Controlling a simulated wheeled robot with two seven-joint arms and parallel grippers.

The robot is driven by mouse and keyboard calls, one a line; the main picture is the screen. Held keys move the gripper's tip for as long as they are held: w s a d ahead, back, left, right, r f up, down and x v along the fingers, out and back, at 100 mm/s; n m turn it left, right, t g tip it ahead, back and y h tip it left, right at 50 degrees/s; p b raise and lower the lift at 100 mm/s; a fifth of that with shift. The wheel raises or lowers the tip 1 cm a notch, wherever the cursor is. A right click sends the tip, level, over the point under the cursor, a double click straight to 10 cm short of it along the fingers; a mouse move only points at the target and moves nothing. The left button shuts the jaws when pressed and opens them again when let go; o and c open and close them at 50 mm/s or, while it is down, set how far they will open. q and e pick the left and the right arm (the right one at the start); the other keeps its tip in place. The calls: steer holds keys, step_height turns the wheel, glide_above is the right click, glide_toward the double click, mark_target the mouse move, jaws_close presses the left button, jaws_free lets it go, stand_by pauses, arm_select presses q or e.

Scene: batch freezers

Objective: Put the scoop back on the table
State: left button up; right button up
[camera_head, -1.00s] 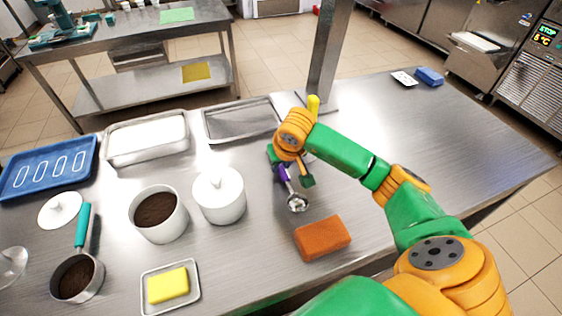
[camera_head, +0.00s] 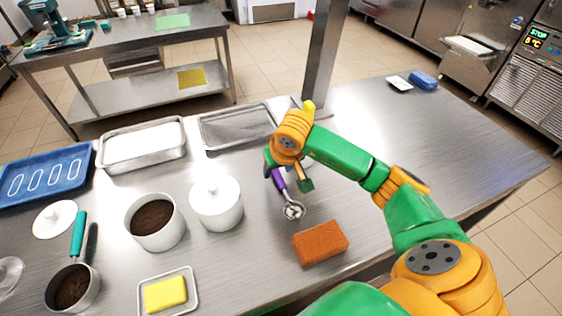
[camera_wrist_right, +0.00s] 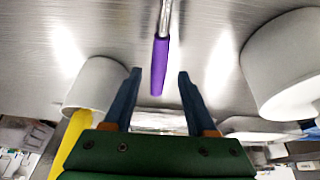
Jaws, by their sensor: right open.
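The scoop has a purple handle (camera_head: 279,180) and a round metal bowl (camera_head: 293,210). It appears to lie on the steel table (camera_head: 400,130), between the white lidded canister and the orange block. My right gripper (camera_head: 287,173) is open just above the handle end. In the right wrist view, the purple handle (camera_wrist_right: 160,65) points toward the gap between the two open fingertips (camera_wrist_right: 160,85), with space on both sides. The scoop's bowl is out of the wrist view. My left gripper is not in view.
A white lidded canister (camera_head: 216,205) stands left of the scoop, and an orange block (camera_head: 320,243) lies to the front right. A pot of dark powder (camera_head: 155,235), a yellow block (camera_head: 165,294) and metal trays (camera_head: 145,155) are further left.

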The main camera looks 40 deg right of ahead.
mark_target(284, 191)
steer(key=v, duration=1)
steer(key=shift+f, duration=0.1)
